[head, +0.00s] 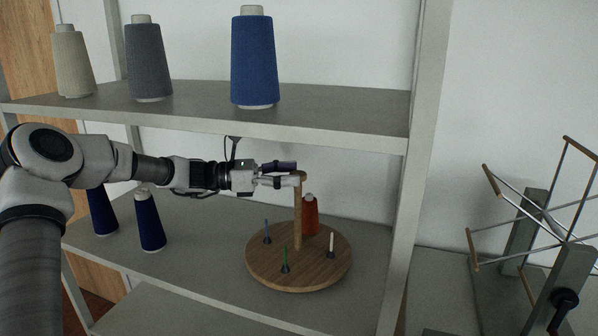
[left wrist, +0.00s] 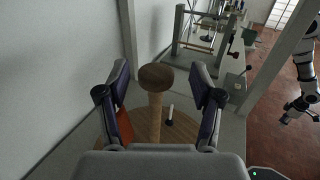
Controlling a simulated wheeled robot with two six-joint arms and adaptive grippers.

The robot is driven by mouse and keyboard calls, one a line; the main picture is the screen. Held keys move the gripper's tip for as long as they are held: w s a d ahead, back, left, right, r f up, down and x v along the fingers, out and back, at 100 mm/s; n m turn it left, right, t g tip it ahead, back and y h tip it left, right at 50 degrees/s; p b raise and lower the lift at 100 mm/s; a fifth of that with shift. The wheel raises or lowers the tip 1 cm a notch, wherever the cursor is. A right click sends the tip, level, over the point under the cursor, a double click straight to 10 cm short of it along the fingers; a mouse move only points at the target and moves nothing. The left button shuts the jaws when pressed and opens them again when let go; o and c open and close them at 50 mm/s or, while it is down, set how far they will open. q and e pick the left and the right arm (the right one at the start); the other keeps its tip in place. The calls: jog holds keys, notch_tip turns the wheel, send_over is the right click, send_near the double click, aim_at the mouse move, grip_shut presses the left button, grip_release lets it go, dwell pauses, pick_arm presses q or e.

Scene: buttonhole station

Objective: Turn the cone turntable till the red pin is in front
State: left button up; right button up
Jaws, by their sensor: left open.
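The cone turntable (head: 275,272) is a round wooden disc on the lower shelf with a wooden centre post (head: 298,225). Its round knob (left wrist: 156,77) shows in the left wrist view between my fingers. A green pin (head: 286,262) stands at the front, a blue pin (head: 266,232) at the left, a white pin (head: 331,240) at the right. A red-orange cone (head: 310,216) stands at the back, just right of the post; no bare red pin shows. My left gripper (head: 295,174) is open around the post's top. My right gripper (left wrist: 300,108) appears small in the left wrist view; its jaws are unclear.
The upper shelf (head: 330,115) overhangs the turntable and carries a blue cone (head: 254,58), a grey cone and a cream cone. Two dark blue cones (head: 150,220) stand left on the lower shelf. A shelf upright (head: 411,200) is at the right, with a reel frame (head: 530,225) beyond.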

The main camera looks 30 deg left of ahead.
pick_arm(q)
jog(key=shift+w+d+f, duration=0.25)
jog(key=shift+w+d, duration=0.5)
jog(key=shift+w, duration=0.3)
jog(key=shift+s+r, duration=0.1)
jog(key=shift+s, duration=0.2)
jog(key=shift+c, duration=1)
jog(key=shift+a, duration=0.1)
grip_shut()
pick_arm(e)
jog(key=shift+w, duration=0.15)
jog(key=shift+d, duration=0.1)
